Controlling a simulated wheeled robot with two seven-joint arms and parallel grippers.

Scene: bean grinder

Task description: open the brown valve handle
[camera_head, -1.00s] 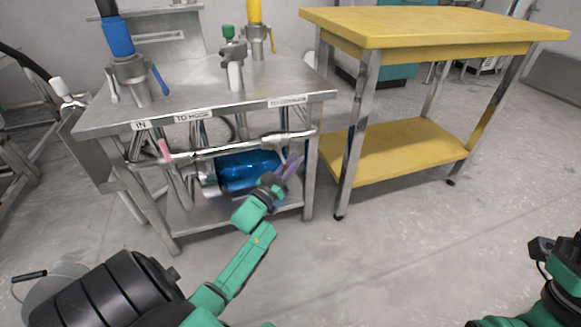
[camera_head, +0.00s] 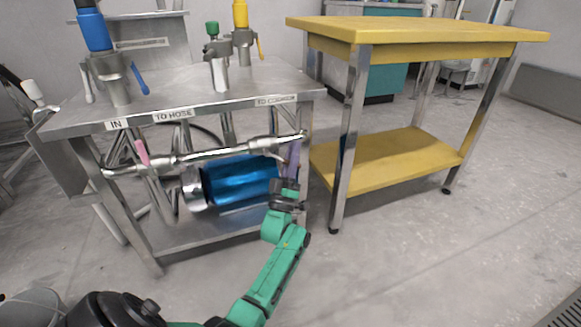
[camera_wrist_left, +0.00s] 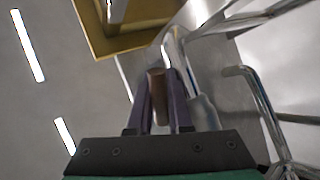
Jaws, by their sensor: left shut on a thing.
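The brown valve handle (camera_wrist_left: 157,92) is between the two purple fingers of my left gripper (camera_wrist_left: 160,88) in the left wrist view. The gripper is shut on it. In the head view my left gripper (camera_head: 292,160) is at the right end of the metal pipe (camera_head: 225,150), below the bench's right front corner. The handle is too small and too covered by the fingers to make out clearly there. My right gripper is out of view.
A blue cylinder (camera_head: 240,181) lies under the pipe, left of my left gripper. A pink handle (camera_head: 142,151) is at the pipe's left. The steel bench top (camera_head: 170,90) is above. A yellow table (camera_head: 420,28) stands right; open floor is in front.

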